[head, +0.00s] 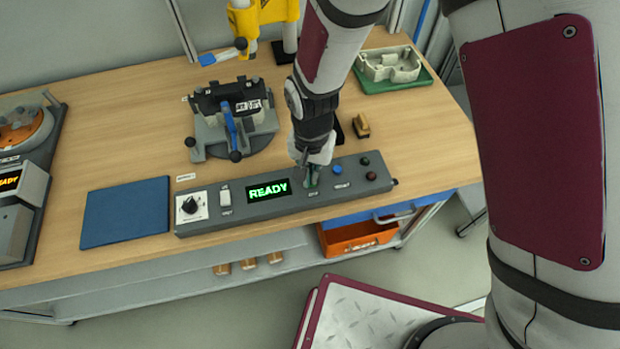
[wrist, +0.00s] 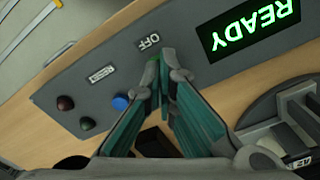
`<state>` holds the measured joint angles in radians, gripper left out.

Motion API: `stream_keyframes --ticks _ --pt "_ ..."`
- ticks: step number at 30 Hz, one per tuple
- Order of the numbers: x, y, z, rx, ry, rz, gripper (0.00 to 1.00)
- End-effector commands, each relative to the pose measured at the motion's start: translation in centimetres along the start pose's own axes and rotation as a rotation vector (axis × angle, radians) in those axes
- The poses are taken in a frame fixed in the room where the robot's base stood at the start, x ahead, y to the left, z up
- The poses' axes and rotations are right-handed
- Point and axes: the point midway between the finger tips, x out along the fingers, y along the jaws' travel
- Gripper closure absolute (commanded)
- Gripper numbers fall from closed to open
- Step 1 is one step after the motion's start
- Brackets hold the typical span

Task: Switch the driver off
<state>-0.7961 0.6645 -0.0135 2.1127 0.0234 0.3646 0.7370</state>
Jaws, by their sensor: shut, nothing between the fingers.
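A long grey control panel (head: 240,214) lies along the table's front edge. Its lit display (head: 269,190) reads READY in green, also in the wrist view (wrist: 248,25). In the wrist view my gripper (wrist: 164,60) points at the spot beside a label reading OFF (wrist: 148,41). The fingers largely hide the control there, and I cannot tell whether they touch it.
Behind the panel stand a grey fixture with a blue lever (head: 230,125) and a small brown block (head: 361,126). A yellow tool (head: 260,15) hangs above. A blue mat (head: 125,212) lies left.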

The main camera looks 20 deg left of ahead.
Motion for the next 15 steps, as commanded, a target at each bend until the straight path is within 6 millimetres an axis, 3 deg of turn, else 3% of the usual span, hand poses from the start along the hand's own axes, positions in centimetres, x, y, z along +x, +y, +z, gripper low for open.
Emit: stream_keyframes --ticks 15 --pt "0.73 0.01 0.00 0.000 0.000 0.000 1.00"
